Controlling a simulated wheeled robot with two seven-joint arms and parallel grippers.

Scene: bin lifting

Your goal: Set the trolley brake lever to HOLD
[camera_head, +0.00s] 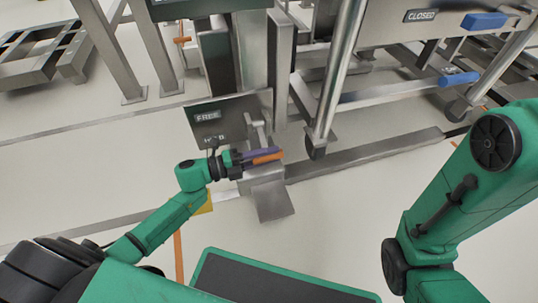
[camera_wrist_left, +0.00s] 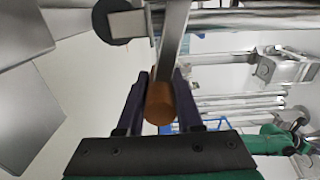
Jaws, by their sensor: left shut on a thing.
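The brake lever has an orange grip (camera_head: 267,157) and stands beside a dark label plate (camera_head: 228,118). The plate reads FREE at its top; a lower word, partly hidden by my wrist, looks like HOLD. My left gripper (camera_head: 252,156) is shut on the orange grip, level with the lower word. In the left wrist view the orange grip (camera_wrist_left: 159,103) sits between the two dark purple fingers of my left gripper (camera_wrist_left: 160,98), with the lever's grey metal bar (camera_wrist_left: 174,45) running up from it. My right gripper is out of view; only its green arm shows at right.
The steel trolley (camera_head: 390,98) stands right of the lever, with a caster (camera_head: 315,150) near it. It carries a CLOSED label (camera_head: 421,15) and blue handles (camera_head: 460,79). A floor rail (camera_head: 365,153) runs rightward from the lever base. A metal frame (camera_head: 45,55) lies back left.

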